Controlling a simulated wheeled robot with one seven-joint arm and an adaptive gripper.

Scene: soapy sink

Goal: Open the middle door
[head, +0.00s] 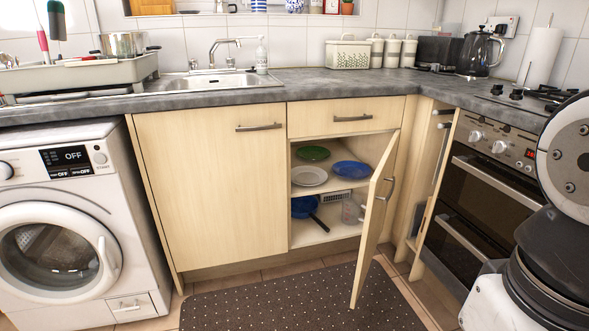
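A pale wood cabinet door (378,215) stands swung open, its edge toward me, with a grey handle (389,189) on it. It belongs to the compartment below the drawer (345,117), between the wide door (210,190) and the oven. The shelves inside hold a green plate (312,153), a white plate (309,176), a blue plate (351,169), a blue pan (304,207) and a clear jug (352,210). The wide door under the sink is shut. Parts of my arm show at the right edge; my gripper is out of view.
A washing machine (60,225) stands at left and an oven (488,205) at right. A narrow upright panel (437,197) stands out beside the oven. A dark dotted mat (290,300) lies on the floor below the cabinets. The grey worktop (290,87) runs above.

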